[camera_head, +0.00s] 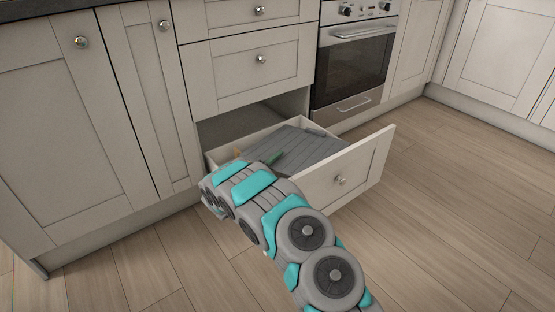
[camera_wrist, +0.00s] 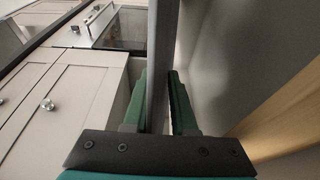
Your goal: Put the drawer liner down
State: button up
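The drawer liner (camera_head: 305,148) is a flat dark grey panel with lines across it. In the head view it lies within the outline of the open bottom drawer (camera_head: 345,175); I cannot tell whether it rests on the drawer's floor. My gripper (camera_head: 274,158) is at the liner's left part, with a green finger showing and the rest hidden by my arm. In the wrist view, the green fingers of my gripper (camera_wrist: 157,105) stand on either side of the liner (camera_wrist: 160,60), which shows edge-on as a grey band between them.
A small light-wood piece (camera_head: 237,152) shows at the drawer's left side, and a small grey item (camera_head: 316,132) at its back right. Cabinet doors (camera_head: 75,130) stand to the left and an oven (camera_head: 352,65) behind to the right. The wooden floor (camera_head: 450,200) is clear on the right.

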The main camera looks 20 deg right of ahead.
jog(key=shift+o, duration=0.7)
jog(key=shift+s+f, duration=0.15)
jog(key=shift+f, duration=0.5)
jog(key=shift+r+p, duration=0.4)
jog(key=shift+p, duration=0.25)
jog(key=shift+s+a+r, duration=0.1)
jog(key=shift+a+r, duration=0.05)
jog(key=shift+a, duration=0.15)
jog(key=v, duration=1.1)
jog(key=shift+s+a+r+p, duration=0.1)
jog(key=shift+r+p, duration=0.25)
jog(key=shift+r, duration=0.15)
